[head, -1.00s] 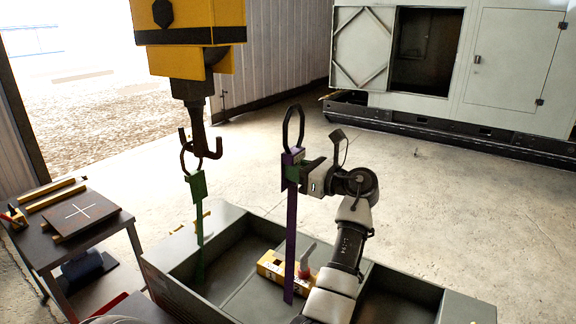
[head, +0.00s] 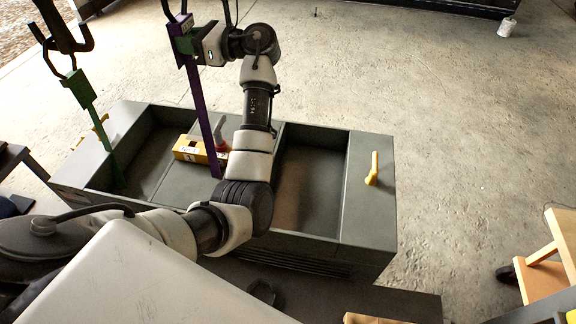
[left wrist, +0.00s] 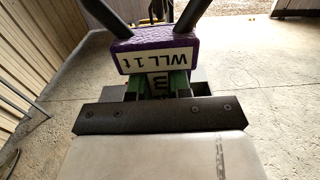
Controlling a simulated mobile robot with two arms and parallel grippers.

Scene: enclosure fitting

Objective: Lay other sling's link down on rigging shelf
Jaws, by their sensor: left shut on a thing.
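A purple sling (head: 202,105) hangs from my left gripper (head: 188,45), with its dark link (head: 175,10) at the top, cut off by the picture edge. In the left wrist view its purple head (left wrist: 155,45) carries a white "WLL 1 t" label, and my left gripper (left wrist: 158,88) is shut on it. A green sling (head: 85,92) hangs at the left, its dark link (head: 60,60) at the crane hook (head: 65,25). My right gripper is out of view. I cannot tell which surface is the rigging shelf.
Below the slings stands a grey bin (head: 370,210) with open compartments. It holds a yellow block (head: 190,150) with a red-grey lever, and a yellow handle (head: 373,168) is on its right part. A wooden stand (head: 545,265) is at the right edge.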

